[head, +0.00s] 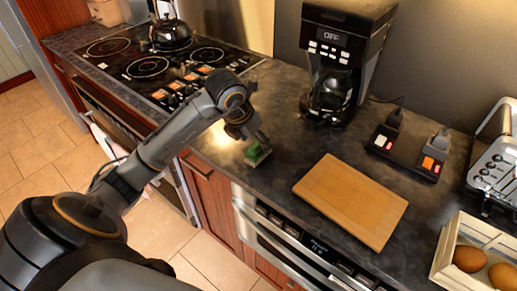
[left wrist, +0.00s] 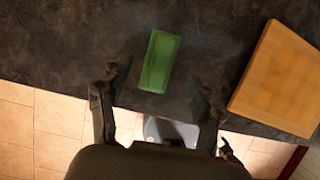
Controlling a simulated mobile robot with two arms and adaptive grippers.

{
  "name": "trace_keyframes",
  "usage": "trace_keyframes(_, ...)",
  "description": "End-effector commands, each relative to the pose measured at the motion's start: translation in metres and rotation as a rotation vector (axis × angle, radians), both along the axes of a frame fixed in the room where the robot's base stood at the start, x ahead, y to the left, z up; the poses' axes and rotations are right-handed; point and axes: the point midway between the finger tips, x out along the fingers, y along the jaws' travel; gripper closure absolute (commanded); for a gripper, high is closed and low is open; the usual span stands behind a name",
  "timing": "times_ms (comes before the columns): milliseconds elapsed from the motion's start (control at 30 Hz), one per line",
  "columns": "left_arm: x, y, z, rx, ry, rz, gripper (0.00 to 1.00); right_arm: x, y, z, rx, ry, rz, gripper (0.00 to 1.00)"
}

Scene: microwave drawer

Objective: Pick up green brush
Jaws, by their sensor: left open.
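The green brush (head: 257,154) lies on the dark countertop near its front edge, left of the wooden cutting board. In the left wrist view the brush (left wrist: 160,62) shows as a green block, slightly tilted, between and just beyond my fingertips. My left gripper (head: 257,143) is above the brush and partly hides it in the head view. In the left wrist view its two fingers (left wrist: 158,80) are spread wide with nothing between the pads. I cannot tell the exact height gap to the brush. My right gripper is not in view.
The cutting board (head: 352,200) lies right of the brush. A coffee maker (head: 343,65) stands behind, with a power strip (head: 408,150), toaster (head: 495,160) and egg crate (head: 445,255) farther right. The stove (head: 150,65) with a kettle (head: 170,33) is at left.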

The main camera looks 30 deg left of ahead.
Motion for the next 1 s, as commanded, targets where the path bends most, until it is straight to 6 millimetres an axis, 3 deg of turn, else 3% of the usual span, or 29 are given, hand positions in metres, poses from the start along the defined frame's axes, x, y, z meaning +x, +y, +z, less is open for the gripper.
trace_keyframes(100,0.009,-0.001,-0.014,-0.005,0.006,0.000,0.36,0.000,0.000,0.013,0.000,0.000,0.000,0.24)
trace_keyframes(233,0.016,-0.001,-0.031,-0.003,0.004,-0.002,0.36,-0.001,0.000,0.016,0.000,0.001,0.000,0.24)
trace_keyframes(533,0.019,-0.001,-0.038,0.001,0.001,-0.002,0.36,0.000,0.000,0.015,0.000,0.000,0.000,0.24)
trace_keyframes(567,0.019,-0.001,-0.038,0.001,0.001,-0.002,0.38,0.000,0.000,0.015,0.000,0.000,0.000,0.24)
trace_keyframes(833,0.019,-0.001,-0.038,0.000,0.001,-0.001,0.93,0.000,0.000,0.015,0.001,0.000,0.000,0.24)
trace_keyframes(1000,0.019,-0.001,-0.037,0.000,0.000,-0.001,0.95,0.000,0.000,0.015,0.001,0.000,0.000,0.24)
